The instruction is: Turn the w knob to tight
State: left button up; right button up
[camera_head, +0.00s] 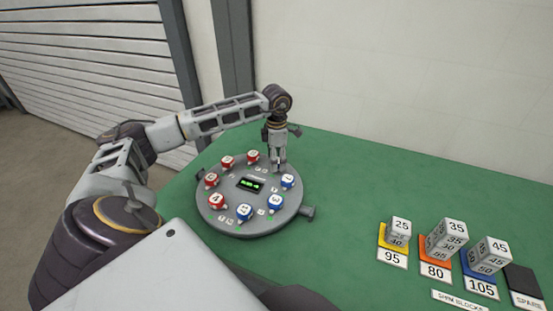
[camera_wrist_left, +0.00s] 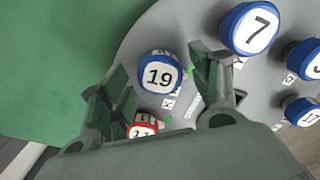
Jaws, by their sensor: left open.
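A round grey knob panel (camera_head: 250,222) lies on the green table with a ring of red and blue numbered knobs. My left gripper (camera_head: 278,168) points down over its far right edge. In the left wrist view its open fingers (camera_wrist_left: 157,62) stand on either side of a blue knob marked 19 (camera_wrist_left: 160,74), apart from it. A red knob (camera_wrist_left: 143,126), seemingly marked 11, is partly hidden by the gripper body. A blue knob marked 7 (camera_wrist_left: 250,28) is outside the right finger. Small letter tags are too unclear to say which knob is w. My right gripper is not in view.
A lit green display (camera_head: 251,184) sits at the panel's middle. A wall rises behind the table. The table between panel and blocks is clear.

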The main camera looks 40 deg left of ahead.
pick_arm(q)
notch_tip(320, 180, up, 12)
dwell(0.9)
dwell(0.6)
